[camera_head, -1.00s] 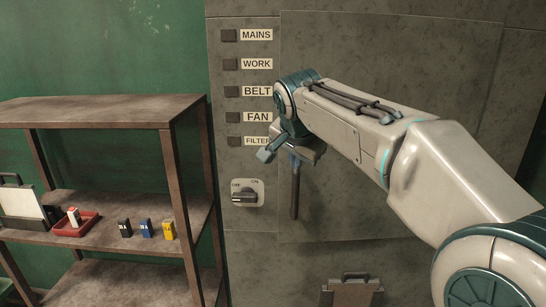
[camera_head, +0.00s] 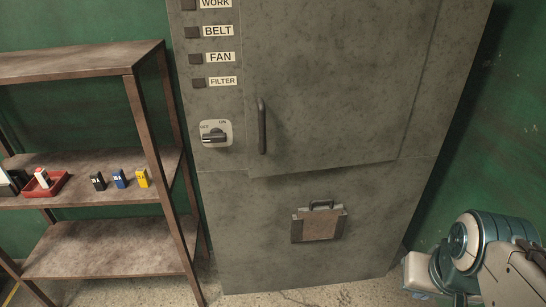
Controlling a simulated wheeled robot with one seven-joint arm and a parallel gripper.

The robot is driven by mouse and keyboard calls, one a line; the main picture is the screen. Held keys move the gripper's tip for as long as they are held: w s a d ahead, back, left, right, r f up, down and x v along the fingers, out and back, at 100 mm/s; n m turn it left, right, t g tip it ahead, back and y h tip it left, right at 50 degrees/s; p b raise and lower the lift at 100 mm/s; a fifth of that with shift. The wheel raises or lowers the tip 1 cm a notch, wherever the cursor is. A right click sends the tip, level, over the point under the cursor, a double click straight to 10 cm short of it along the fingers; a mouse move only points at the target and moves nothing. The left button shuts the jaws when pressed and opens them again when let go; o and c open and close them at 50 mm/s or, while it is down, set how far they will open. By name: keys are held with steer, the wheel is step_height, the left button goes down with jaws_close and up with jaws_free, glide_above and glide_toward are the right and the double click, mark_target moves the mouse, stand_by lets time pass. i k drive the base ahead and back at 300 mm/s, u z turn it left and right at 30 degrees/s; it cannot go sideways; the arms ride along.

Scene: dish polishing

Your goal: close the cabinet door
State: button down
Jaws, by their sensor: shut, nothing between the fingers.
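The grey cabinet door (camera_head: 335,85) fills the upper middle of the cabinet front. It lies nearly flat against the front, and no inside shows. Its lower left corner sits slightly proud, and I cannot tell whether it is fully shut. A dark vertical handle (camera_head: 262,127) is near its left edge, with nothing touching it. Part of my arm shows at the lower right, well apart from the door. My gripper's fingers are not in view.
A rotary OFF/ON switch (camera_head: 214,134) and labelled buttons are left of the door. A clipboard-like case (camera_head: 319,222) is on the lower cabinet front. A metal shelf (camera_head: 95,262) with small boxes and a red tray (camera_head: 52,187) stands at left. Floor shows in front.

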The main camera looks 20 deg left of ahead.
mark_target(326, 84)
steer(key=z, duration=0.2)
steer(key=i, duration=0.5)
steer(key=u, duration=1.05)
